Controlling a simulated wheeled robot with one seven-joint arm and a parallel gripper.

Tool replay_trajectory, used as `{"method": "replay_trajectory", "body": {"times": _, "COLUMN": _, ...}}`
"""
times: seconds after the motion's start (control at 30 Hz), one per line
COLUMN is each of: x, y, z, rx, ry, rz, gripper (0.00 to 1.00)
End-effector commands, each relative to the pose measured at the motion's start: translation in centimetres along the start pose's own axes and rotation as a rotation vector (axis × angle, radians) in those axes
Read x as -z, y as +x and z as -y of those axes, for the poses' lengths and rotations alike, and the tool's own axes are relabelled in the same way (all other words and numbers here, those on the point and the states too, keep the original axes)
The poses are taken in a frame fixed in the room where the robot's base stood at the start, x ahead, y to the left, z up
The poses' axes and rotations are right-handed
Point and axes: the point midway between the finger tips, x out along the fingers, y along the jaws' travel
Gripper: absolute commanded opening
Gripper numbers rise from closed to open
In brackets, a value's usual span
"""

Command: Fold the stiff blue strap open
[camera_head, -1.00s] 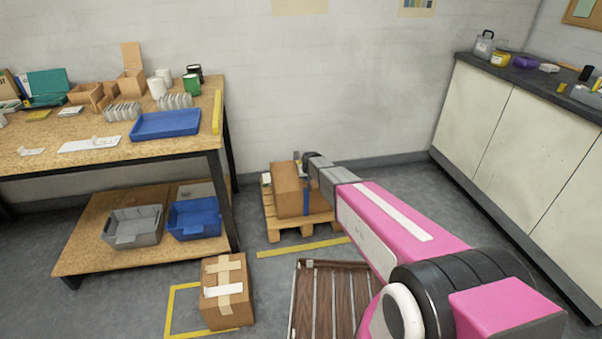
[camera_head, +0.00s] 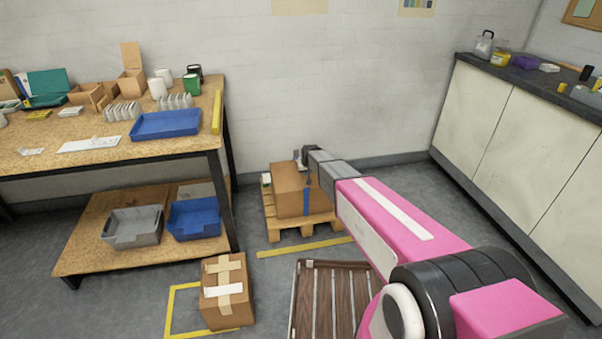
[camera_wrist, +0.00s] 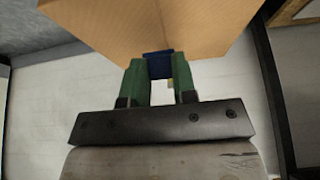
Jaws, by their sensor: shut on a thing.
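The stiff blue strap (camera_head: 306,201) runs down the near side of a brown carton (camera_head: 288,190) on a small wooden pallet (camera_head: 272,221) by the back wall. In the wrist view, a short blue piece of the strap (camera_wrist: 158,65) lies between the green fingers of my gripper (camera_wrist: 160,72), against the edge of the carton (camera_wrist: 160,25). My gripper is shut on this strap piece. In the head view my arm reaches to the carton's upper right, and the fingertips are hidden behind my wrist. How far the strap is folded cannot be told.
A workbench (camera_head: 185,153) with trays and boxes stands at the left. A taped carton (camera_head: 226,290) is on the floor in front, beside a brown slatted platform (camera_head: 330,300). A long cabinet (camera_head: 520,140) lines the right wall. Grey floor lies between.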

Motion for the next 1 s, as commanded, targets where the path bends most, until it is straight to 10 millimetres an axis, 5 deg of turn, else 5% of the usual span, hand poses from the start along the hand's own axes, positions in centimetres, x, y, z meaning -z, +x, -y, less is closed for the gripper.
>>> {"method": "replay_trajectory", "body": {"times": 1.0, "x": 2.6, "y": -2.5, "z": 0.0, "rx": 0.000, "ry": 0.000, "rz": -0.001, "gripper": 0.18}}
